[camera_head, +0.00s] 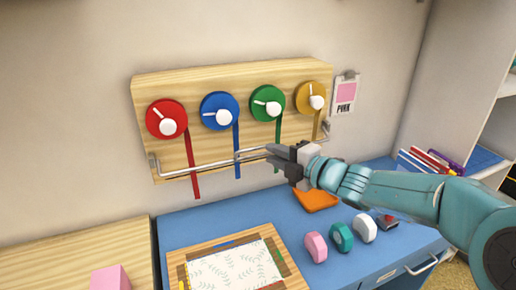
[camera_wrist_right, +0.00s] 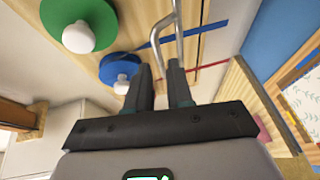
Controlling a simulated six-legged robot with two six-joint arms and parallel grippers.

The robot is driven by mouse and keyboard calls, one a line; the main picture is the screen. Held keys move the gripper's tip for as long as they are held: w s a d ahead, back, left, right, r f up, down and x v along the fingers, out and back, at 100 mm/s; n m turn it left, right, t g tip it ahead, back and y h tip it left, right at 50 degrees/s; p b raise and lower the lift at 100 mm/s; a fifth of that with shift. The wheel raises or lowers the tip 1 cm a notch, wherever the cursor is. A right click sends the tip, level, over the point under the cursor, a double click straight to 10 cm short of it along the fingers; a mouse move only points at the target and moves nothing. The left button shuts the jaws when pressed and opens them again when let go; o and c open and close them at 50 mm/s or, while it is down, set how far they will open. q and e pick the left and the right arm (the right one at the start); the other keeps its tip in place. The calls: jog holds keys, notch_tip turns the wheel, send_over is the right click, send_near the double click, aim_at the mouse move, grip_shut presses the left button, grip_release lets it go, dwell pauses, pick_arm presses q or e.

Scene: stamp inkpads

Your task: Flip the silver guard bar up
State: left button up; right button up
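The silver guard bar (camera_head: 205,165) runs level across the lower front of the wooden dial board (camera_head: 230,80), in front of the hanging coloured straps. Its left end meets a bracket on the board. My right gripper (camera_head: 273,152) is at the right part of the bar and hides some of it. In the right wrist view the two fingers (camera_wrist_right: 161,82) stand apart with a gap between them. The bar (camera_wrist_right: 179,35) reaches down to the fingertips there; I cannot tell whether it lies between them or touches one. My left gripper is not in view.
Red (camera_head: 166,112), blue (camera_head: 219,108), green (camera_head: 267,102) and yellow (camera_head: 314,95) dials with white knobs sit above the bar. Below, a blue desk (camera_head: 190,230) holds a framed paper (camera_head: 235,268), an orange pad (camera_head: 316,200) and several stamps. Shelves stand at the right.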

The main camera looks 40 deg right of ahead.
aim_at(258, 148)
jog(key=w, duration=0.2)
jog(key=w+a, duration=0.1)
jog(key=w, duration=0.1)
jog(key=shift+w+a+f, duration=0.2)
jog(key=shift+w, duration=0.2)
jog(key=shift+w+d+f, duration=0.1)
jog(key=shift+w, duration=0.5)
grip_shut()
jog(key=r+g+p, duration=0.1)
jog(key=p, duration=0.4)
jog(key=shift+r+p, duration=0.2)
jog(key=shift+p, duration=0.2)
jog(key=shift+w+f, duration=0.1)
jog(key=shift+f, duration=0.2)
grip_release()
